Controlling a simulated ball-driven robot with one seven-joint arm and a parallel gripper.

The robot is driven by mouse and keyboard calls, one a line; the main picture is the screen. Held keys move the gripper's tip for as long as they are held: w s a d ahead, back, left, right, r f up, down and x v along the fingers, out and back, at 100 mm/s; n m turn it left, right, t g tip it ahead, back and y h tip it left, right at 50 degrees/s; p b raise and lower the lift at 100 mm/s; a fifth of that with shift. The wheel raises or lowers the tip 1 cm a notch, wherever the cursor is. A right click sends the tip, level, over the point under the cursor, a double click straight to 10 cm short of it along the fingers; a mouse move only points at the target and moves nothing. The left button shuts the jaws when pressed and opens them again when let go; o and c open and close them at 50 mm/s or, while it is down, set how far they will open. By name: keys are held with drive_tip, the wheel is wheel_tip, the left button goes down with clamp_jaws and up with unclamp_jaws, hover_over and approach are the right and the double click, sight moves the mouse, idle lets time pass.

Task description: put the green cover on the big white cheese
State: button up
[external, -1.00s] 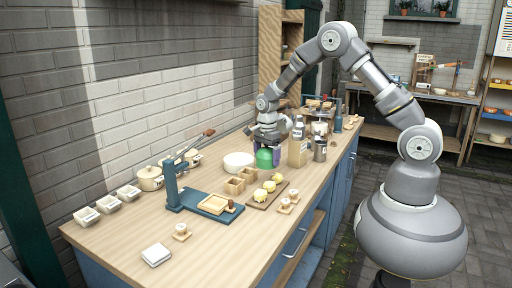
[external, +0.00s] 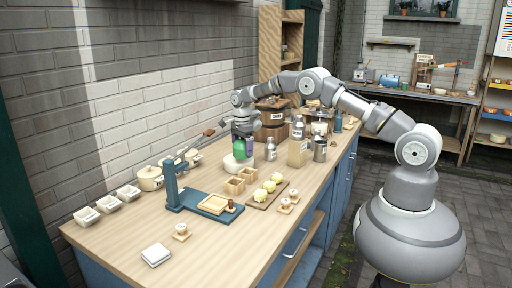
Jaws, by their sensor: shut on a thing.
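The big white cheese (external: 233,165) is a low, pale round on the wooden counter, left of the middle. The green cover (external: 239,150) is a small dome held just above the cheese, toward its right side. I cannot tell whether its lower edge touches the cheese. My gripper (external: 241,138) points down and is shut on the green cover. Its fingers partly hide the top of the cover.
Small wooden boxes (external: 235,186) stand just in front of the cheese. A board with yellow lumps (external: 258,199) lies to the right of them. A metal bottle (external: 270,149) and a tan carton (external: 298,152) stand right of my gripper. A teal press (external: 172,190) stands front left.

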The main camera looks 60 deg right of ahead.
drive_tip(key=shift+w+d, duration=0.1)
drive_tip(key=shift+w, duration=0.5)
wheel_tip(320, 180, down, 4)
drive_tip(key=shift+r+b, duration=0.15)
drive_tip(key=shift+b, duration=0.6)
drive_tip(key=shift+r, duration=0.15)
drive_tip(key=o, duration=0.7)
wheel_tip(320, 180, up, 12)
drive_tip(key=p, duration=0.3)
drive_tip(key=shift+p, duration=0.4)
drive_tip(key=shift+r, duration=0.1)
